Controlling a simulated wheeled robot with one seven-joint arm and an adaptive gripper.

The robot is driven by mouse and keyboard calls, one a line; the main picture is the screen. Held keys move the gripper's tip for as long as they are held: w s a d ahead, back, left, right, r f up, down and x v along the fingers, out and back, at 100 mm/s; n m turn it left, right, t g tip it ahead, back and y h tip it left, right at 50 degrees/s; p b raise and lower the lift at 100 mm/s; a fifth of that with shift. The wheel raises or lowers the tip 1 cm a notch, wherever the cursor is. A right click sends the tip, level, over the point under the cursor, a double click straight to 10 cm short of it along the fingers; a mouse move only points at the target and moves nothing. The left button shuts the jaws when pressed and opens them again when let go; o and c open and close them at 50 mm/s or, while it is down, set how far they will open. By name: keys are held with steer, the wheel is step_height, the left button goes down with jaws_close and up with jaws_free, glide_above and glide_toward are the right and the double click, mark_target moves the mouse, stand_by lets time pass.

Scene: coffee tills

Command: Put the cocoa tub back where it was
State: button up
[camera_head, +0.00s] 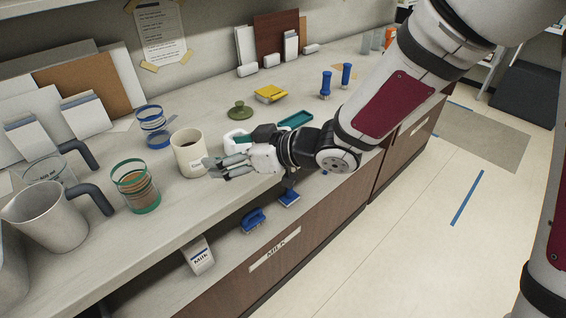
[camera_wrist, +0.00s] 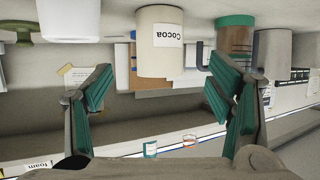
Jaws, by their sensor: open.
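In the wrist view my gripper (camera_wrist: 160,82) is open and empty, and the tub appears between and beyond the fingers. I cannot tell whether a fingertip touches it.
A green-rimmed jar (camera_head: 135,188) with brown contents and a metal pitcher (camera_head: 48,218) stand left of the tub. A blue-rimmed glass (camera_head: 151,118) is behind. A white container (camera_head: 236,141) is close to my gripper. A green knobbed lid (camera_head: 240,111) and teal tray (camera_head: 295,120) lie further right.

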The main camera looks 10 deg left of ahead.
steer(key=w+d+r+m+t+h, duration=0.2)
steer(key=w+d+m+t+h, duration=0.25)
steer(key=d, duration=0.75)
steer(key=s+d+r+m+h, duration=0.2)
steer(key=d+h, duration=0.2)
steer(key=d, duration=0.4)
steer(key=s+d+r+m+h, duration=0.1)
steer(key=d+r+h, duration=0.25)
steer(key=d, duration=0.35)
steer(key=s+d+m+g+h, duration=0.2)
steer(key=s+d+m, duration=0.1)
steer(key=s+d, duration=0.4)
steer(key=s+d+m+g+y, duration=0.1)
steer(key=s+m+g, duration=0.3)
steer(key=s, duration=1.5)
steer(key=shift+s+d+r, duration=0.25)
steer(key=shift+d+r, duration=0.1)
steer(key=shift+r, duration=0.1)
steer(key=shift+r, duration=0.1)
